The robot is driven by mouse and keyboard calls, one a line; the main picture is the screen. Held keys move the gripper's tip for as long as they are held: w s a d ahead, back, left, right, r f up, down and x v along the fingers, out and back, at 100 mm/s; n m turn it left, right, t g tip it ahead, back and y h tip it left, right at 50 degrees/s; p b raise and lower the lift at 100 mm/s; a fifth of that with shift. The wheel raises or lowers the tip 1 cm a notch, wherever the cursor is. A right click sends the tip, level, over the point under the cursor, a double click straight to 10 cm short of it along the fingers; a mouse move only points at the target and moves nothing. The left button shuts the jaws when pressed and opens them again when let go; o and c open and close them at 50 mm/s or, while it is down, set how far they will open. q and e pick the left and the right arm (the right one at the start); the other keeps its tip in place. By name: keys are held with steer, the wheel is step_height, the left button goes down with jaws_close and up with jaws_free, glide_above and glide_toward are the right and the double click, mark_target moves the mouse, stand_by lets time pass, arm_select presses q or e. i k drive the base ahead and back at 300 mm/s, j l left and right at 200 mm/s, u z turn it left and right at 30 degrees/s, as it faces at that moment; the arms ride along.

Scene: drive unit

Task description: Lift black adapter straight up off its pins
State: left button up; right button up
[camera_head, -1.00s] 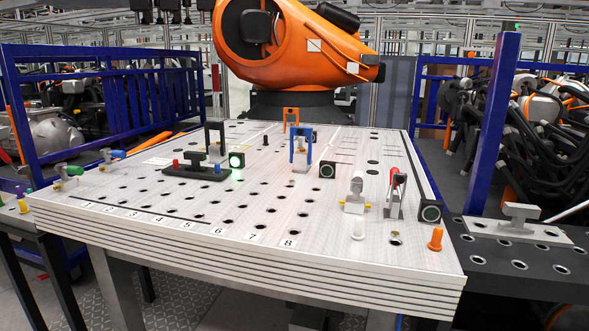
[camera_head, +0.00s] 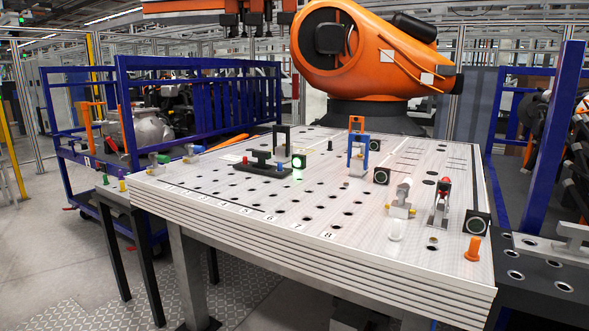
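A black flat piece with a T-shaped handle, which looks like the black adapter (camera_head: 264,167), lies on the perforated white table (camera_head: 340,262) at its left rear. A small red pin top (camera_head: 245,159) shows at its left end and a blue one (camera_head: 284,167) near its right end. How it sits on its pins is too small to tell. A black upright arch (camera_head: 282,133) stands just behind it. Neither of my grippers is in view.
A green-lit button box (camera_head: 299,162) stands close right of the adapter. Blue (camera_head: 358,152) and orange (camera_head: 357,122) arches stand farther right, then clamps (camera_head: 401,198) and an orange peg (camera_head: 473,249). The table's front left area, with numbered holes, is clear. A large orange robot (camera_head: 352,50) stands behind.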

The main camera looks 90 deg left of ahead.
mark_target(260, 167)
steer(key=u, duration=3)
